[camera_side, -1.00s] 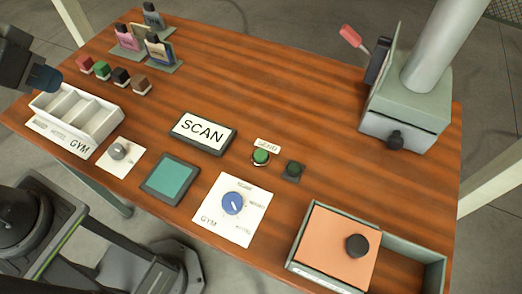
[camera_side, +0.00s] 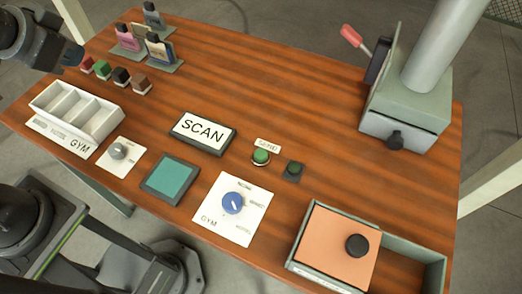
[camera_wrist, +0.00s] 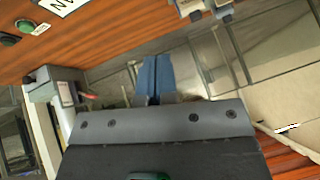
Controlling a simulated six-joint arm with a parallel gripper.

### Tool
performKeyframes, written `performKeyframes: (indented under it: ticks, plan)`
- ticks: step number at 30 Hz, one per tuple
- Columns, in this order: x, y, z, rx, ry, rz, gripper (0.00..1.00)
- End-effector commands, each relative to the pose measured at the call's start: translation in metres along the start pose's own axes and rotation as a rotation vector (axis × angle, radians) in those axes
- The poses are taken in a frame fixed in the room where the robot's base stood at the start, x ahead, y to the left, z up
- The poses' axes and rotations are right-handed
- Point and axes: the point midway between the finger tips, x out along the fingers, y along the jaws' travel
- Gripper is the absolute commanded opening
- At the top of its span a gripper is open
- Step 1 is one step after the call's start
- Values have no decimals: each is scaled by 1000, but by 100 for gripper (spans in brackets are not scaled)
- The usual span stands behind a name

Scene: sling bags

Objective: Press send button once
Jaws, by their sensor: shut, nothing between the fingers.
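The send button (camera_side: 261,156) is a round green button in a pale ring on the wooden table, just below a white SEND label (camera_side: 267,145). The button also shows at the top left of the wrist view (camera_wrist: 25,26). My gripper (camera_side: 73,55) is at the upper left of the side view, above the table's far left edge and far from the button. In the wrist view its blue fingers (camera_wrist: 155,78) are together with nothing between them. A darker green button on a dark square base (camera_side: 293,171) sits right of the send button.
A SCAN block (camera_side: 204,132), teal pad (camera_side: 170,179) and blue dial (camera_side: 233,203) stand near the send button. A white divided tray (camera_side: 77,111), small coloured blocks (camera_side: 121,76) and sling bags (camera_side: 160,51) are at left. A lever machine (camera_side: 404,112) stands at right.

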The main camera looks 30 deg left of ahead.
Motion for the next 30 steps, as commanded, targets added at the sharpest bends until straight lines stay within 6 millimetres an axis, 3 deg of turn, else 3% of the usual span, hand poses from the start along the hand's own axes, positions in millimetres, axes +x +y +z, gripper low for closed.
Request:
performKeyframes:
  ticks: [5,8,11,15,19,24,30]
  plan:
    - [28,19,-49,200,162,-45,0]
    - [42,41,-75,319,263,-31,0]
    - [55,72,-96,448,360,12,0]
    - [71,126,-114,637,477,117,0]
    - [85,185,-116,821,554,253,0]
    - [99,253,-98,1044,592,436,0]
    - [109,298,-73,1216,581,576,0]
